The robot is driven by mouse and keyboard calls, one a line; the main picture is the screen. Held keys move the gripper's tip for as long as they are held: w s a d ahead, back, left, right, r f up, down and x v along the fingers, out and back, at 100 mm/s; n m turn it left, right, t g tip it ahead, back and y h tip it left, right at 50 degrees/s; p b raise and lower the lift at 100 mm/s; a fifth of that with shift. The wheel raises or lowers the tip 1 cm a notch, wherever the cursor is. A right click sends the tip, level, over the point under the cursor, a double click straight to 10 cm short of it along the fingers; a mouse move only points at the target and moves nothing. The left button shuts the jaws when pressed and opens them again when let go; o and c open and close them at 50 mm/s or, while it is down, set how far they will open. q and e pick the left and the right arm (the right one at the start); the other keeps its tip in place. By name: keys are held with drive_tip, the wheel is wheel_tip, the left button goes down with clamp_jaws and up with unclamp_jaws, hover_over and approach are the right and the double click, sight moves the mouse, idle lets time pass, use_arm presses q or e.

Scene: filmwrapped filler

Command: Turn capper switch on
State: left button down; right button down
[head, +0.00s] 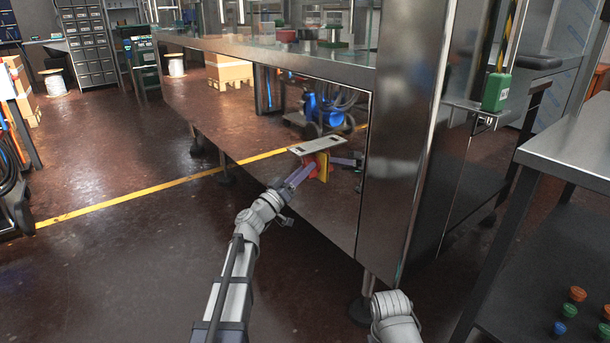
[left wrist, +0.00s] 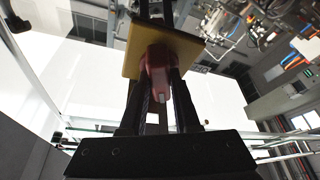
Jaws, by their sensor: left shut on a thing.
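The capper switch shows as a red handle (left wrist: 156,68) on a yellow plate (left wrist: 190,45) in the left wrist view. In the head view the yellow plate (head: 323,166) is on the low front panel of the steel machine, under a light label plate (head: 315,146). My left gripper (head: 306,172) reaches the switch from the front and is shut on the red handle, with one finger on each side of it. The fingers hide part of the handle, so I cannot read its turned position. My right gripper is out of view; only part of my right arm shows at the bottom.
The reflective steel machine (head: 408,110) fills the middle, standing on short feet. A green box (head: 495,92) sits on a small side shelf. A dark table (head: 575,150) at the right has a lower shelf with several coloured caps.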

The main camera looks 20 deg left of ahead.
use_arm(q)
drive_tip(key=m+h, duration=0.1)
drive_tip(key=m, duration=0.2)
drive_tip(key=m+g+h, duration=0.1)
drive_tip(key=m+h, duration=0.1)
drive_tip(key=m, duration=0.1)
drive_tip(key=shift+w+a+m+b, duration=0.1)
drive_tip(key=shift+w+m+b, duration=0.05)
drive_tip(key=shift+m+b, duration=0.2)
drive_tip(key=shift+m+g, duration=0.35)
drive_tip(key=shift+g, duration=0.05)
drive_tip(key=c, duration=0.6)
unclamp_jaws()
drive_tip(key=shift+c, duration=0.2)
drive_tip(key=shift+f, duration=0.15)
drive_tip(key=b+v, duration=0.3)
drive_tip(key=v, duration=0.5)
drive_tip(key=shift+w, duration=0.1)
